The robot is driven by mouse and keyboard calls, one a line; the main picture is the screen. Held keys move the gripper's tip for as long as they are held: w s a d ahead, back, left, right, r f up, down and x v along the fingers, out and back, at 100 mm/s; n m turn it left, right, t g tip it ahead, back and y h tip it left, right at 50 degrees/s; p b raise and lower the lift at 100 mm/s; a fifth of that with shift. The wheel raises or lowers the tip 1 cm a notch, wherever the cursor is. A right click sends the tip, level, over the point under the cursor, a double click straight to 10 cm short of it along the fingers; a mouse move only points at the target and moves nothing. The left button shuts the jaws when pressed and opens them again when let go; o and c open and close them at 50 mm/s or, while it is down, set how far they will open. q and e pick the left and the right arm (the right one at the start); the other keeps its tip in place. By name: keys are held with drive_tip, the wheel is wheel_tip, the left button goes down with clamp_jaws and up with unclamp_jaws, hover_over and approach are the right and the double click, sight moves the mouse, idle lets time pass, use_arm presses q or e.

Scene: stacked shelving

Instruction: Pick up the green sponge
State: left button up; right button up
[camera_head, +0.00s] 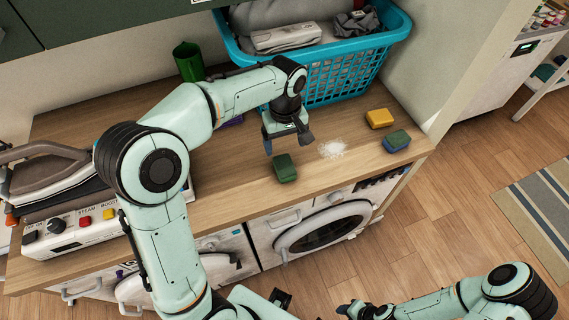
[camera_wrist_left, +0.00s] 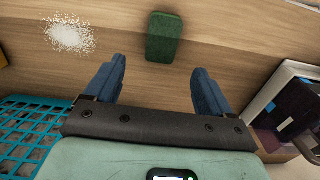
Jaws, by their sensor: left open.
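A green sponge (camera_head: 285,168) lies on the wooden counter near its front edge. It also shows in the left wrist view (camera_wrist_left: 165,37), just beyond the fingertips and between their lines. My left gripper (camera_head: 288,145) is open and empty, above the counter just behind the sponge and apart from it. Its two blue fingers are spread in the left wrist view (camera_wrist_left: 158,72). A second sponge, green on top and blue below (camera_head: 397,141), lies near the counter's right end. My right gripper (camera_head: 356,308) is low at the bottom of the head view, in front of the counter; its jaw state is unclear.
White powder (camera_head: 332,149) lies right of the green sponge. A yellow sponge (camera_head: 379,118) is farther right. A turquoise laundry basket (camera_head: 345,75) stands behind my left gripper. A green cup (camera_head: 188,62) and an iron (camera_head: 45,160) are to the left. Washing machines (camera_head: 325,228) stand below the counter.

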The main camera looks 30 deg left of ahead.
use_arm(q)
hover_over(285, 165)
drive_tip(key=f, duration=0.4)
drive_tip(key=shift+w+a+f, duration=0.15)
drive_tip(key=shift+w+f, duration=0.05)
drive_tip(key=shift+f, duration=0.2)
drive_tip(key=shift+s+f+b, duration=0.2)
drive_tip(key=shift+f+b, duration=0.1)
drive_tip(key=shift+f, duration=2.35)
drive_tip(key=c, duration=1)
